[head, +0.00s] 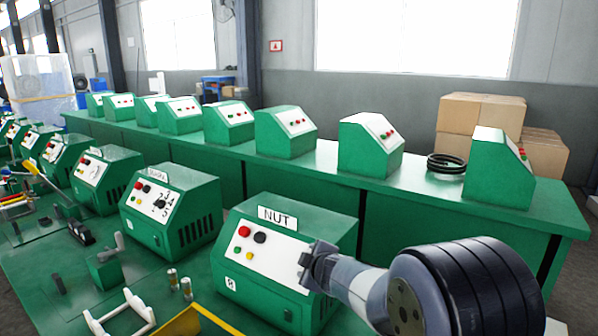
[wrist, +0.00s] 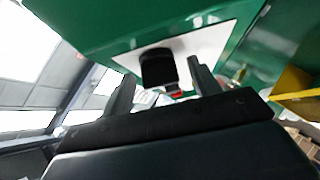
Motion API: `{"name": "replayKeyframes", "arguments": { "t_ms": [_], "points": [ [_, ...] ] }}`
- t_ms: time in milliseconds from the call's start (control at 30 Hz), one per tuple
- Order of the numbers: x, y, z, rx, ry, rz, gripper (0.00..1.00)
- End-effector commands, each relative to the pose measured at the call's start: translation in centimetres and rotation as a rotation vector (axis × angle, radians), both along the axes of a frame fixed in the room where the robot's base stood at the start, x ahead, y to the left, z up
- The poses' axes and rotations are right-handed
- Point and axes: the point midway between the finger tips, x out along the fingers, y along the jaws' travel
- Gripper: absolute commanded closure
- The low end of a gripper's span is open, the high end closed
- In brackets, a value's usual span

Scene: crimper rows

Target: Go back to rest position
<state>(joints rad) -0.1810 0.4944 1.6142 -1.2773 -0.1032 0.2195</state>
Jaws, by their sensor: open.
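My gripper (head: 308,262) is in front of the right part of the white panel on the green machine labelled NUT (head: 277,216). In the wrist view its two dark fingers stand apart, with no object held between them. A black knob (wrist: 157,66) on the white panel shows between the fingertips, close ahead; whether they touch it I cannot tell. A red button (wrist: 176,94) shows just below the knob there. In the head view the panel has a red button (head: 244,231), a black knob (head: 260,238) and a yellow button (head: 249,256). The gripper hides part of the panel's right side.
More green machines (head: 170,210) stand in a row to the left.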

Motion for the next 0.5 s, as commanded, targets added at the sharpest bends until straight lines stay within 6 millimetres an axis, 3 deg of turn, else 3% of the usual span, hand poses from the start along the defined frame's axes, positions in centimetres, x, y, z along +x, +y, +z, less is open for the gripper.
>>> {"name": "replayKeyframes", "arguments": {
  "t_ms": [500],
  "points": [
    [-0.11, 0.12, -0.61, 0.084, -0.057, -0.091, 0.42]
  ]
}}
